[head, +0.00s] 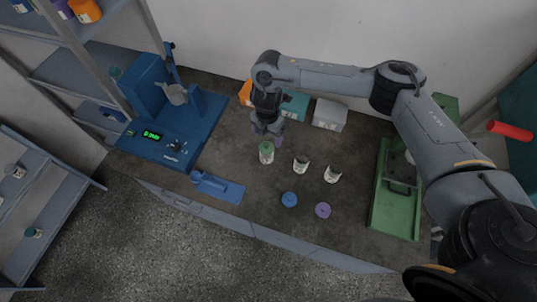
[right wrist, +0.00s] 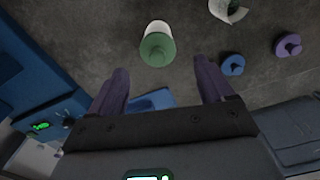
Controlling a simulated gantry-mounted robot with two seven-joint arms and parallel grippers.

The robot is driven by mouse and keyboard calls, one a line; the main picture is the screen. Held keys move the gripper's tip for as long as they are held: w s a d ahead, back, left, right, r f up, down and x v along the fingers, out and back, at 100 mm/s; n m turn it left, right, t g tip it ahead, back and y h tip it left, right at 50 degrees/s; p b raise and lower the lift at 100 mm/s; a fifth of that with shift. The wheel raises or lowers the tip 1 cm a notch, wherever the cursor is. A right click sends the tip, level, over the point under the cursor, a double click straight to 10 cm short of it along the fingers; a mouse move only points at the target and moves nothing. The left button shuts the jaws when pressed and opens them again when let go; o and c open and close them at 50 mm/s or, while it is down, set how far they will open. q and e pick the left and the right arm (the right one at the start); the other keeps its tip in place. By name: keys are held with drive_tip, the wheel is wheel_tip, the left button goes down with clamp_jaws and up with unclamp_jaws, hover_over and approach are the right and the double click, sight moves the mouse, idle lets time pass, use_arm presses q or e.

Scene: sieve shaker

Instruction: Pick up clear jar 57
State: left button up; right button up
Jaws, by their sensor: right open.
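A jar with a green lid (head: 266,147) and a pale label stands upright on the dark bench; it also shows in the right wrist view (right wrist: 157,46). Two lidless pale jars stand to its right, one nearer (head: 300,166) and one farther (head: 331,174). No number can be read on any of them, so I cannot tell which is jar 57. My right gripper (head: 266,129) is just above and behind the green-lidded jar in the head view. In the right wrist view its fingers (right wrist: 162,72) are spread and empty, with the jar beyond them. My left gripper is out of view.
A blue lid (head: 289,199) and a purple lid (head: 323,210) lie in front of the lidless jars. A blue machine (head: 160,120) stands at left, with a blue stand (head: 217,188) before it. Boxes (head: 330,114) sit behind; a green tray (head: 396,205) is at right.

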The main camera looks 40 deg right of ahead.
sight(266, 144)
drive_tip(key=shift+w+a+f, duration=0.1)
drive_tip(key=shift+a+f, duration=0.05)
drive_tip(key=shift+f, duration=2.1)
drive_tip(key=shift+w+a+f, duration=0.1)
drive_tip(key=shift+f, duration=2.1)
drive_tip(key=c, duration=1.4)
drive_tip(key=shift+r, duration=0.1)
